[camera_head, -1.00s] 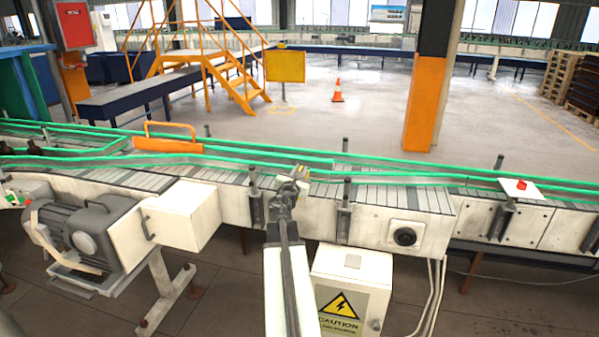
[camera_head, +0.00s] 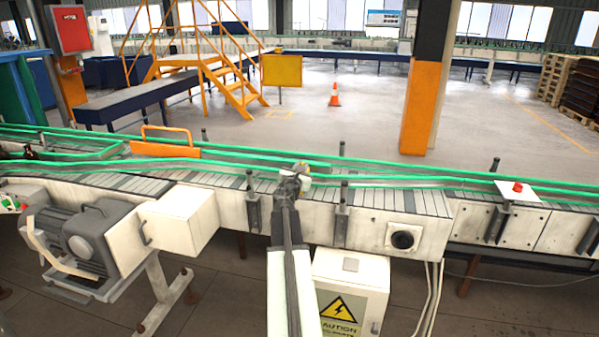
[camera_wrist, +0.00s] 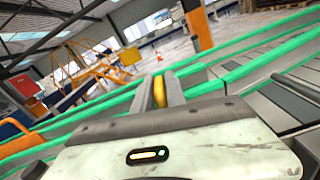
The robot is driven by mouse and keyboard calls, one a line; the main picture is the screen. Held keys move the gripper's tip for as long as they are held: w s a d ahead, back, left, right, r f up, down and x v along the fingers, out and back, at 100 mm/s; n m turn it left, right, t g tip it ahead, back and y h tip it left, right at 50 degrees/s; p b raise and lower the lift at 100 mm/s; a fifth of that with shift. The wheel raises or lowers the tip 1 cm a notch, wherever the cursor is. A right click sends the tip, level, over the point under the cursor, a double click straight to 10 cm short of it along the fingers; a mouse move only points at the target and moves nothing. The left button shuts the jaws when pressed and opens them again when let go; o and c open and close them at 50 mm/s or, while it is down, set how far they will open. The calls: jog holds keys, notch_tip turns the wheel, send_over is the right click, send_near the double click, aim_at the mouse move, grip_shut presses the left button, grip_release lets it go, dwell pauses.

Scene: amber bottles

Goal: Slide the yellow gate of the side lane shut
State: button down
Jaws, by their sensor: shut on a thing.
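My gripper (camera_head: 296,170) is at the conveyor's rails, right of the picture's middle rail stretch, with its fingers closed. In the wrist view, the fingers (camera_wrist: 159,95) are shut on a rounded yellow piece (camera_wrist: 159,91). It also shows as a small yellow spot beside the fingertips in the head view (camera_head: 307,167). Most of it is hidden, so I cannot tell how it joins the gate. An orange-yellow plate with a loop handle (camera_head: 165,149) stands between the green rails to the left, apart from my gripper; it shows at the wrist view's left edge (camera_wrist: 16,126).
Green guide rails (camera_head: 400,169) run along the slatted conveyor (camera_head: 385,200), with upright posts (camera_head: 342,205) near my gripper. A motor (camera_head: 85,238) stands at the left front. A white caution cabinet (camera_head: 350,280) stands below. A red button box (camera_head: 518,189) is at right.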

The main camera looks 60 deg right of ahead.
jog(key=shift+w, duration=0.2)
jog(key=c, duration=1.4)
grip_release()
jog(key=shift+f, duration=0.1)
jog(key=shift+s, duration=0.1)
jog(key=v, duration=0.7)
jog(key=shift+a, duration=0.3)
